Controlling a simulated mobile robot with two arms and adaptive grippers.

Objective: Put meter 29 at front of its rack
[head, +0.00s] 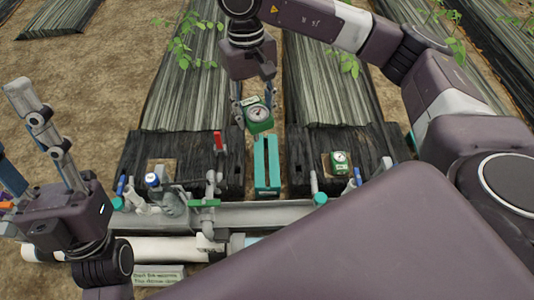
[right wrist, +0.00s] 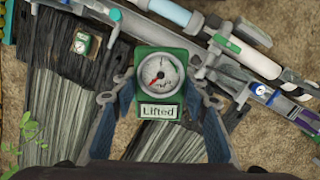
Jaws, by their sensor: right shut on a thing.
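My right gripper (head: 254,98) is shut on a green meter (head: 259,115) with a round white dial. It holds the meter in the air just behind and above a teal slotted rack (head: 267,168). My left gripper (head: 14,132) is at the left edge, fingers spread and empty, partly cut off.
A grey channel and pipes (head: 250,215) run across in front of the rack. A red-handled valve (head: 218,142) and a blue-capped fitting (head: 152,180) stand left of it. A sign (head: 158,277) lies at the front. Plant rows lie behind.

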